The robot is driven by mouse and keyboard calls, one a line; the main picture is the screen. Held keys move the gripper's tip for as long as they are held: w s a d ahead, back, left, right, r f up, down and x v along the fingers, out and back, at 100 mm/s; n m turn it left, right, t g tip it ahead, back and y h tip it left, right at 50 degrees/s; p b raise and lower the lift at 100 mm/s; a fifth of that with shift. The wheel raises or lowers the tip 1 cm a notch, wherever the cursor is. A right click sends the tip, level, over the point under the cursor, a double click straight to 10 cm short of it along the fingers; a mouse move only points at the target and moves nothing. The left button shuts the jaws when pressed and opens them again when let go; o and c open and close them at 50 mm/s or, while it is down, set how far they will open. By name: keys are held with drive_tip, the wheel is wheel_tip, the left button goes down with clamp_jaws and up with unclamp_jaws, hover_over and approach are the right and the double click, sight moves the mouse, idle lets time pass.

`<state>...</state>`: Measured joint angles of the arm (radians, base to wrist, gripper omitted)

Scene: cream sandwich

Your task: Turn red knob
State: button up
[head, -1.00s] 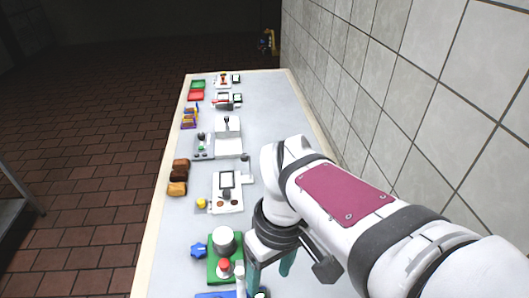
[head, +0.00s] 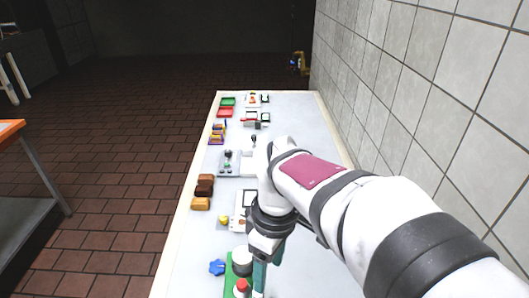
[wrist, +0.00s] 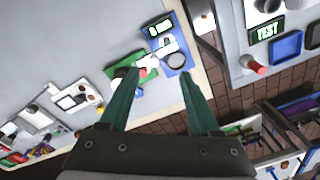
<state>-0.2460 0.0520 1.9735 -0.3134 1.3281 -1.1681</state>
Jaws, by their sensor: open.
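Another red-tipped knob (wrist: 256,67) sits on a grey panel at the right of the wrist view. My gripper (wrist: 158,74) is open, with nothing between its fingers. It also shows in the head view (head: 268,262), just right of the green base.
The long table (head: 298,110) carries several stations along its left side. Brown blocks (head: 205,190) lie at its left edge. A blue base (wrist: 186,64) with a white piece shows ahead of the fingers. A tiled wall (head: 385,90) bounds the right.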

sight(242, 282)
drive_tip(key=w+a+f+n, duration=0.4)
drive_tip(key=w+a+n, duration=0.2)
drive_tip(key=w+n, duration=0.25)
drive_tip(key=shift+n+h, duration=0.3)
drive_tip(key=shift+n, duration=0.15)
drive_tip(key=f, duration=1.5)
drive_tip(key=shift+s+a+f, duration=0.1)
drive_tip(key=shift+s, duration=0.25)
clamp_jaws()
